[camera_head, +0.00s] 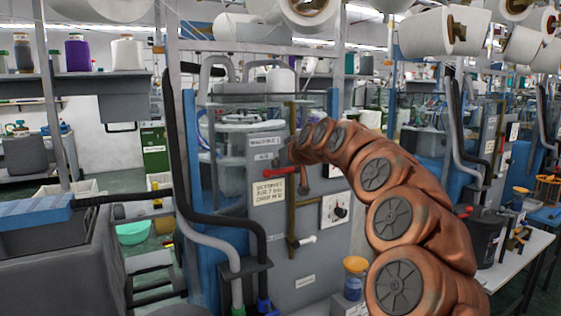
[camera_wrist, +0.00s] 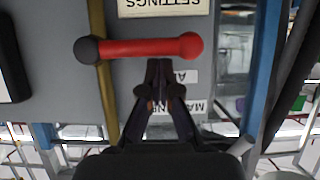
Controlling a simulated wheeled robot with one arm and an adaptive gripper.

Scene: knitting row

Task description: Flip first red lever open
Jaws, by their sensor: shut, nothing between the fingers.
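The red lever (camera_wrist: 150,48) lies level across the wrist view, with a dark round pivot at its left end over a brass pipe (camera_wrist: 103,70). It also shows in the head view as a red bar (camera_head: 270,172) on the left of the pipe. My gripper (camera_wrist: 160,64) is shut and empty. Its fingertips are at the lever's lower edge in the wrist view, right of the lever's middle; I cannot tell whether they touch. The wrist picture is upside down, so the fingers are on the lever's upper side.
The grey machine panel (camera_head: 290,265) carries a settings label (camera_head: 268,192), a dial (camera_head: 336,210) and a white-handled lever (camera_head: 305,241) lower on the pipe. Black and grey hoses (camera_head: 180,150) run down left of the panel. A yellow-lidded jar (camera_head: 354,266) stands below right.

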